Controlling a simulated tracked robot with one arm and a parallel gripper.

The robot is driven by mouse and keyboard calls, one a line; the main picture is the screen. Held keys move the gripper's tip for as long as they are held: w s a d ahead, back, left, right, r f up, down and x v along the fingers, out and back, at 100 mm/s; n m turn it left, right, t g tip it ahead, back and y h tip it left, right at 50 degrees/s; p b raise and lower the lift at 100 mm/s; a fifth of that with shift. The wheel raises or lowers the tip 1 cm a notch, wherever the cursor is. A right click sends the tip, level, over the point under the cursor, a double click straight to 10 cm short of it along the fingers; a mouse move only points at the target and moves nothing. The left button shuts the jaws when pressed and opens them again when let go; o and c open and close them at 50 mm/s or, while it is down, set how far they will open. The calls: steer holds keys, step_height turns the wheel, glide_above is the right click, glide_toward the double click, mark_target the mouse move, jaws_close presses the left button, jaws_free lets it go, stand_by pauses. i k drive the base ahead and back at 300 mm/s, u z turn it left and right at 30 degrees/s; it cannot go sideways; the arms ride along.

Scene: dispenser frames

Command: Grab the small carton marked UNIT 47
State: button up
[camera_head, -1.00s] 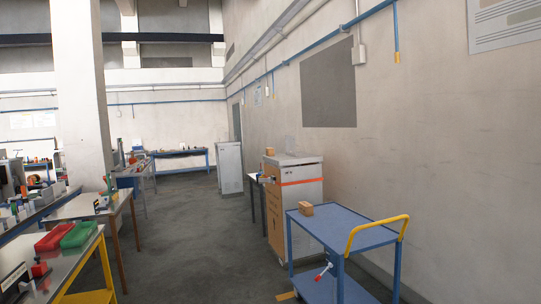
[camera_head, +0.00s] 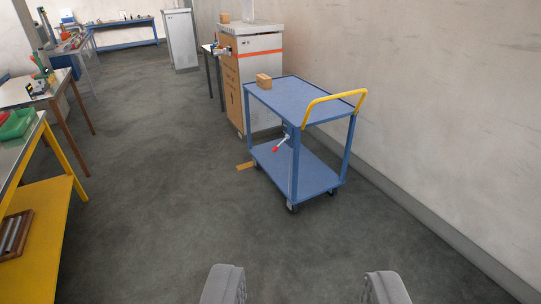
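A small brown carton (camera_head: 263,81) sits on the top shelf of a blue cart, near its far left corner. Any marking on it is too small to read. Another small brown carton (camera_head: 224,18) sits on the cabinet beyond, also without a readable mark. My gripper (camera_head: 305,287) shows at the bottom edge, its two grey fingers wide apart with only floor between them. It is well short of the cart and touches nothing.
The blue cart (camera_head: 312,116) has a yellow handle (camera_head: 334,97) and stands near the right wall. A wood and white cabinet (camera_head: 259,68) stands behind it. A yellow-framed bench (camera_head: 42,225) is at the left. The grey floor (camera_head: 165,190) between is clear.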

mark_target(224, 18)
steer(key=u, duration=0.2)
steer(key=i, duration=1.4)
steer(key=u, duration=0.45)
steer(key=i, duration=1.35)
steer(key=u, duration=0.25)
steer(key=i, duration=2.6)
steer(key=z, duration=0.25)
steer(key=i, duration=1.3)
steer(key=z, duration=0.45)
steer(key=i, duration=2.15)
steer(key=z, duration=0.35)
